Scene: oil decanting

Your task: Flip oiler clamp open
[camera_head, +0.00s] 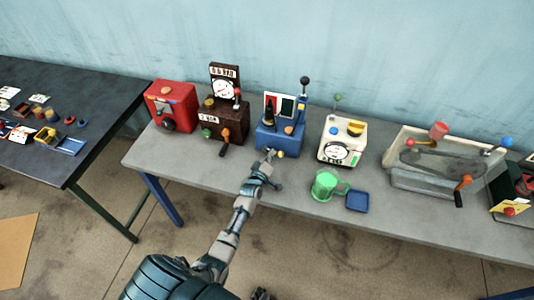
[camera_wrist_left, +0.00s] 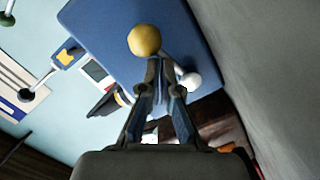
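The oiler is a blue box (camera_head: 279,140) on the grey table, with a dark bottle shape, a striped panel and a dark-knobbed lever on it. A small clamp lever with a gold ball end (camera_head: 281,155) is at its front. In the left wrist view the gold ball (camera_wrist_left: 145,40) and a white ball (camera_wrist_left: 190,80) stand against the blue side. My left gripper (camera_head: 270,154) is at the oiler's front. Its fingers (camera_wrist_left: 160,75) converge on the thin rod just below the gold ball, with almost no gap. A dark part at the bottom edge may be my right gripper (camera_head: 262,294).
A brown device (camera_head: 232,118) and a red one (camera_head: 170,105) stand left of the oiler. A white device (camera_head: 342,139), a green cup (camera_head: 325,185) and a blue dish (camera_head: 357,201) are to its right.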

